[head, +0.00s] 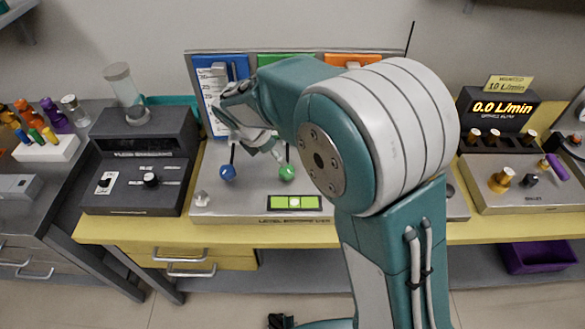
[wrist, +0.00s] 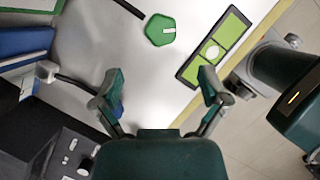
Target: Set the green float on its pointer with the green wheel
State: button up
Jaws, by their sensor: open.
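The green wheel (head: 287,172) sits on the front of the grey flow-meter stand, on a dark stem. In the wrist view the green wheel (wrist: 161,29) has a pale mark on its face and lies beyond my fingertips. My gripper (head: 268,148) is above and left of the green wheel; the wrist view shows its two fingers (wrist: 160,85) spread apart with nothing between them. The green panel (head: 268,58) shows only at its top edge; my arm hides the rest, so I see neither the green float nor its pointer.
The blue wheel (head: 228,172) stands left of the green one, below the blue panel (head: 207,75). A green bubble level (head: 293,202) lies in front. The orange panel (head: 352,60) is partly behind my arm. A dark instrument (head: 140,160) stands left, a display unit (head: 497,107) right.

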aim_at(286, 169)
jog(key=f, duration=0.3)
jog(key=shift+w+f, duration=0.15)
jog(key=shift+w, duration=0.2)
jog(key=d+f, duration=0.1)
jog(key=f, duration=0.1)
jog(key=w+d+f, duration=0.1)
jog(key=d+f, duration=0.1)
jog(key=shift+w+d+f, duration=0.1)
jog(key=shift+d+f, duration=0.2)
jog(key=shift+w+f, duration=0.1)
jog(key=shift+f, duration=0.3)
jog(key=shift+a, duration=0.65)
jog(key=shift+c, duration=0.6)
jog(key=c, duration=0.6)
jog(key=shift+d, duration=0.25)
jog(key=c, duration=0.4)
jog(key=shift+d, duration=0.2)
jog(key=shift+c, duration=0.2)
